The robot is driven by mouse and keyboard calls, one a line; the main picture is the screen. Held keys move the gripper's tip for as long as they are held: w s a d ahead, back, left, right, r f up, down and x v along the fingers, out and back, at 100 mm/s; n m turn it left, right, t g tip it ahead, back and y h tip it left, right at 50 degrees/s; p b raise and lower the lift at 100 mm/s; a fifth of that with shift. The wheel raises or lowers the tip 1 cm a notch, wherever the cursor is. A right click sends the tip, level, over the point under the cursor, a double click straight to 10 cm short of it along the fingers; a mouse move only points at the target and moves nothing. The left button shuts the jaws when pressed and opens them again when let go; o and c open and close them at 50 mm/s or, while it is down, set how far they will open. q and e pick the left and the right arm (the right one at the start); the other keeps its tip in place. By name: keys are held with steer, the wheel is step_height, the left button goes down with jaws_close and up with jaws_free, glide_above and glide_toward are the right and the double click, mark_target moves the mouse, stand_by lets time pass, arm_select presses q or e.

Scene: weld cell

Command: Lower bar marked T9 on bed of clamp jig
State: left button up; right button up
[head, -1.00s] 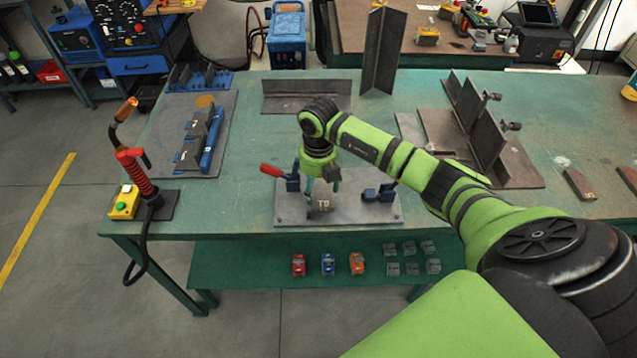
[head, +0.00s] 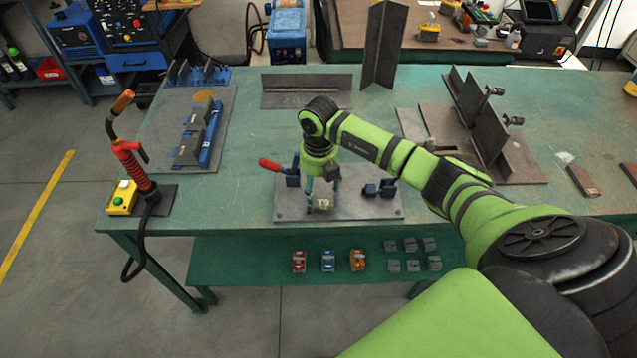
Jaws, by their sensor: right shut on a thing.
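The bar marked T9 (head: 322,204) is a small dark piece with its label facing me. It is between the fingers of my right gripper (head: 322,194), which points down and is shut on it. The bar is over the middle of the clamp jig's grey bed (head: 360,211), very low; I cannot tell whether it touches the bed. The jig has a red-handled clamp (head: 271,165) at its left and blue blocks (head: 379,190) at its right. My gripper hides part of the bed behind the bar. My left gripper is not in view.
A tall angle piece (head: 383,45) and a low angle piece (head: 305,90) stand behind. A welding torch (head: 131,160) stands at the left, a brown fixture (head: 480,130) at the right. Two loose bars, one here (head: 583,181), lie far right. Small parts lie on the lower shelf (head: 230,265).

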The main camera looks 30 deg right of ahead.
steer(key=shift+f+b, duration=0.35)
steer(key=shift+f, duration=0.05)
stand_by(0.5)
steer(key=o, duration=1.2)
steer(key=shift+s, duration=0.1)
step_height(320, 180, up, 8)
steer(key=shift+r, duration=0.1)
steer(key=shift+a, duration=0.1)
